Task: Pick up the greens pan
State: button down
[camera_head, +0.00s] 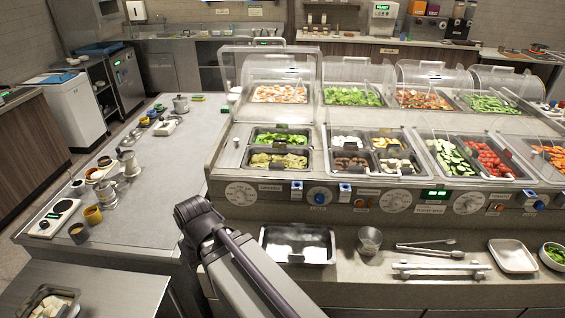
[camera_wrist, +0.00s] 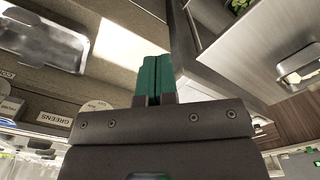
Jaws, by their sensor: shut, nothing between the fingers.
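My gripper (camera_wrist: 154,62) shows in the wrist view with its teal fingers shut together and nothing between them. In the head view my arm is over the counter's left front and the fingers cannot be made out. Leafy greens (camera_wrist: 238,5) are cut off at the wrist view's top edge, right of the fingers and apart from them; whatever holds them is mostly out of frame. A GREENS label (camera_wrist: 55,117) is at the wrist view's left. In the head view, a label (camera_head: 270,187) too small to read sits below the wells with chopped greens (camera_head: 280,138).
An empty metal pan (camera_head: 298,245) lies on the front ledge, right of my arm. A pan of white chunks (camera_head: 48,302) stands on the steel table at lower left. Clear lids cover the back wells.

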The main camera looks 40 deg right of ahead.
jog(key=c, duration=1.2)
grip_release()
jog(key=shift+c, duration=0.2)
